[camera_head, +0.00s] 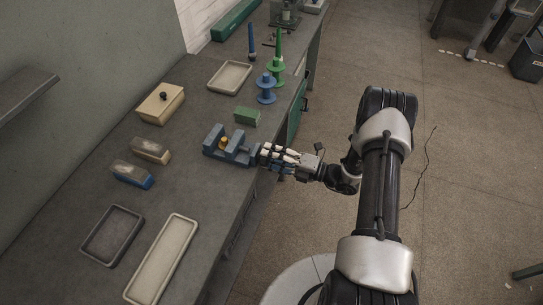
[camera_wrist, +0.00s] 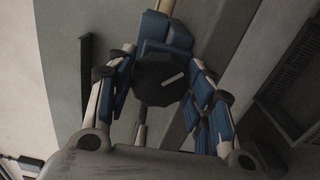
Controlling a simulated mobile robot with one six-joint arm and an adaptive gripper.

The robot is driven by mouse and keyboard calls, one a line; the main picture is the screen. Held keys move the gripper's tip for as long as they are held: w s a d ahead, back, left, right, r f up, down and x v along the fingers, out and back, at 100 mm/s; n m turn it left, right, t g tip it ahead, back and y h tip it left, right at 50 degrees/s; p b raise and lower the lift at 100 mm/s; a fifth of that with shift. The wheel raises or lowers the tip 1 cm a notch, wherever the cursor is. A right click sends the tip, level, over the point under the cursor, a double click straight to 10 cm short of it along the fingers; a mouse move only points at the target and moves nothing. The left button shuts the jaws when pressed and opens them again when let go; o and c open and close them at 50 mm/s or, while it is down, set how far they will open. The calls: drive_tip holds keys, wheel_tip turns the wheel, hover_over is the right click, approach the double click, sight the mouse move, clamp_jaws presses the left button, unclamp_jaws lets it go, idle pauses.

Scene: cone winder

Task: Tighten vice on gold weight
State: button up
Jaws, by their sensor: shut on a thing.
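The blue vice (camera_head: 212,141) stands on the workbench, and the gold weight (camera_head: 224,141) sits between its jaws. I cannot tell whether both jaws touch the weight. My gripper (camera_head: 268,154) is at the right end of the vice, by the bench's edge. In the wrist view, my gripper's fingers (camera_wrist: 160,85) are on either side of a dark, faceted knob (camera_wrist: 160,80) with a pale line mark, and are shut on it. A blue part of the vice (camera_wrist: 155,25) shows behind the knob. The gold weight is hidden in the wrist view.
A green block (camera_head: 247,117) lies just behind the vice. Blue and green spindle-like stands (camera_head: 266,90) and a beige tray (camera_head: 230,77) are farther back. A lidded box (camera_head: 160,103) and two brushes or blocks (camera_head: 133,174) lie to the left. Two trays (camera_head: 128,212) are in front.

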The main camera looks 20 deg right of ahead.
drive_tip(key=shift+m, duration=0.3)
idle(0.4)
drive_tip(key=o, duration=1.1)
drive_tip(key=shift+c, duration=0.2)
drive_tip(key=shift+s+d, duration=0.1)
drive_tip(key=v, duration=1.1)
drive_tip(key=shift+s+d, duration=0.25)
drive_tip(key=shift+d, duration=0.05)
